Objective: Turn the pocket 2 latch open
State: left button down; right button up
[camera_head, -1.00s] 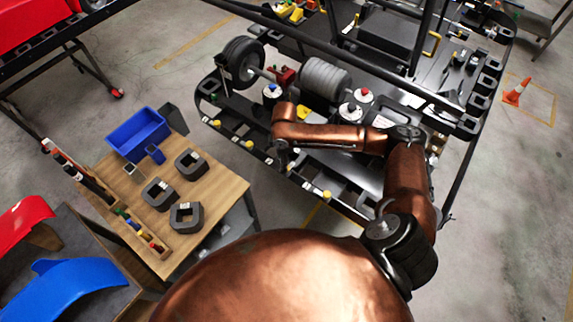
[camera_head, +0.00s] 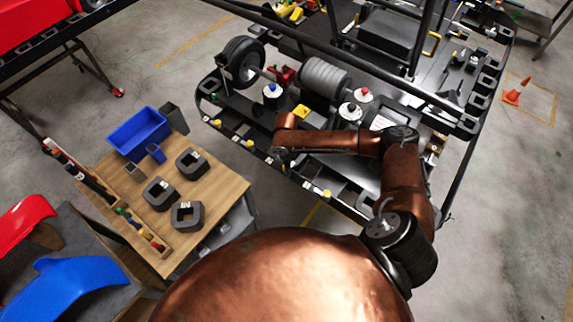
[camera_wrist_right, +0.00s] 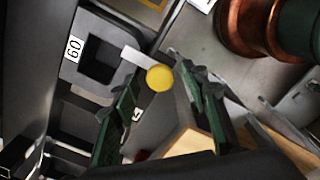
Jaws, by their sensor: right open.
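In the right wrist view a latch with a round yellow knob (camera_wrist_right: 160,78) and a white bar (camera_wrist_right: 136,58) sits at the edge of a dark pocket (camera_wrist_right: 98,57). My right gripper (camera_wrist_right: 157,82) is open, its two green-black fingers on either side of the knob. I cannot tell whether either finger touches it. A label beside the pocket reads "60" sideways; the pocket number is not clear. In the head view several yellow knobs, one of them here (camera_head: 327,194), line the kart stand's near rail. My right arm (camera_head: 335,142) hides its gripper there.
A wheel (camera_head: 243,62), a grey ribbed cylinder (camera_head: 325,76) and small pots (camera_head: 271,91) stand on the kart stand near my arm. A wooden table (camera_head: 213,203) with a blue bin (camera_head: 138,133) stands left. Open floor lies between table and stand.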

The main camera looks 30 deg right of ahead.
grip_shut()
dwell(0.4)
jog(key=shift+r+n+p, duration=0.2)
jog(key=shift+n+p, duration=1.1)
jog(key=shift+n, duration=0.2)
jog(key=n+p, duration=0.1)
jog(key=n, duration=0.2)
jog(key=shift+n+p, duration=0.3)
jog(key=shift+p, duration=0.1)
jog(key=n+p, duration=0.1)
jog(key=n, duration=0.4)
jog(key=shift+w+f, duration=0.1)
jog(key=n+p, duration=0.1)
jog(key=n, duration=0.5)
